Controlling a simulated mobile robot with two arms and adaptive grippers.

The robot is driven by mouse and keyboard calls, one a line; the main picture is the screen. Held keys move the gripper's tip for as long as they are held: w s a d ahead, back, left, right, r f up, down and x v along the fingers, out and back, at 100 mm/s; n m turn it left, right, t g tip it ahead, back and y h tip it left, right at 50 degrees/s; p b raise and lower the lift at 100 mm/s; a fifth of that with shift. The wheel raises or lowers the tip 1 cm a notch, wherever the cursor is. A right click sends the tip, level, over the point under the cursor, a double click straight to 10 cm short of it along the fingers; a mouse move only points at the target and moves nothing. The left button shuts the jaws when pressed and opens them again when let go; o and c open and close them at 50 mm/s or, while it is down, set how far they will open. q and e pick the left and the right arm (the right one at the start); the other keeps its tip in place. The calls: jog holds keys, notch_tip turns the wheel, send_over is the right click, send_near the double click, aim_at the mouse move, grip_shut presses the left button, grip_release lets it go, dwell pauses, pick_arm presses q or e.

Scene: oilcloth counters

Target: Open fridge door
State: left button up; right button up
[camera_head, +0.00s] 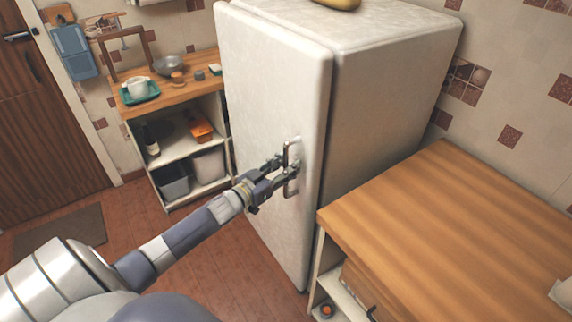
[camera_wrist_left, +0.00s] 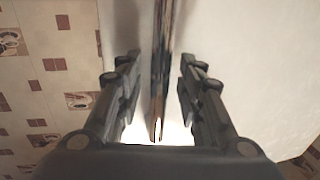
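The fridge (camera_head: 385,90) is white and stands in the middle of the head view, with its door (camera_head: 265,90) facing left and shut as far as I can see. A metal handle (camera_head: 291,168) is on the door near its right edge. My left gripper (camera_head: 285,170) is at the handle. In the left wrist view the handle (camera_wrist_left: 161,60) runs between the two open fingers (camera_wrist_left: 158,90), with a gap on each side. The door surface (camera_wrist_left: 240,70) is close behind it. My right gripper is not in view.
A wooden counter (camera_head: 450,220) stands right of the fridge, close to the door's right edge. A shelf unit (camera_head: 185,157) with several kitchen items stands at the left behind the door. The tiled floor (camera_head: 215,265) before the door is clear.

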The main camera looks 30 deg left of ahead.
pick_arm(q)
grip_shut()
